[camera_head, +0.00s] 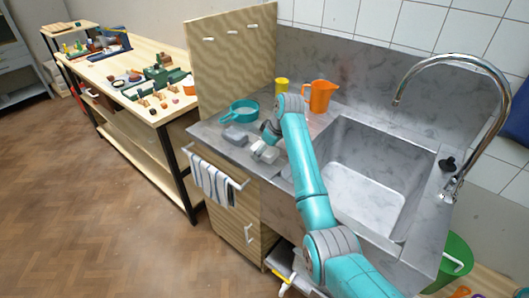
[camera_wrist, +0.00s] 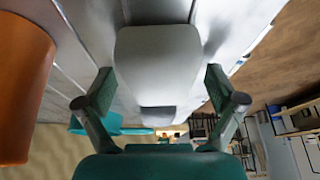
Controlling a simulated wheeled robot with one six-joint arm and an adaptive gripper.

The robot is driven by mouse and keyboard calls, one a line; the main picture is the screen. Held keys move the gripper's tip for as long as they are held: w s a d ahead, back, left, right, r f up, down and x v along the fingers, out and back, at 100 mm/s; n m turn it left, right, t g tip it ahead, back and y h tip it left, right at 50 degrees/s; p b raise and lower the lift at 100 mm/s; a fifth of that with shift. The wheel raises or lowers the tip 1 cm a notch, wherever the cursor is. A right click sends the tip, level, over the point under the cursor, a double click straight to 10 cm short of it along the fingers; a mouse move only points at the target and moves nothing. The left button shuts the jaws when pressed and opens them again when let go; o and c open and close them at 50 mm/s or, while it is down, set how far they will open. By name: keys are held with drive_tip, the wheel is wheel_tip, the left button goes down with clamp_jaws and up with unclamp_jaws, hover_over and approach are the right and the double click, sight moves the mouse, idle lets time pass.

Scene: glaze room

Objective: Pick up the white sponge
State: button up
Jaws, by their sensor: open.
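The white sponge (camera_wrist: 158,55) fills the middle of the wrist view, a pale rounded block lying on the grey counter. It lies between the lines of my two fingers, with a gap on each side. My gripper (camera_wrist: 158,90) is open and empty. In the head view the pale sponge (camera_head: 268,155) is near the counter's front edge, partly hidden by my gripper (camera_head: 262,146), which is close to it. A grey block (camera_head: 236,135) lies to its left; a greyish block (camera_wrist: 158,113) also shows beyond the sponge in the wrist view.
A teal pan (camera_head: 241,112) and a yellow cup (camera_head: 281,86) stand behind on the counter. An orange pitcher (camera_head: 320,95) stands near the sink basin (camera_head: 365,190), and it also shows at the wrist view's left (camera_wrist: 22,90). A striped towel (camera_head: 212,182) hangs in front.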

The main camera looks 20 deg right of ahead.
drive_tip(key=c, duration=1)
wheel_tip(320, 180, up, 11)
drive_tip(key=shift+f, duration=0.2)
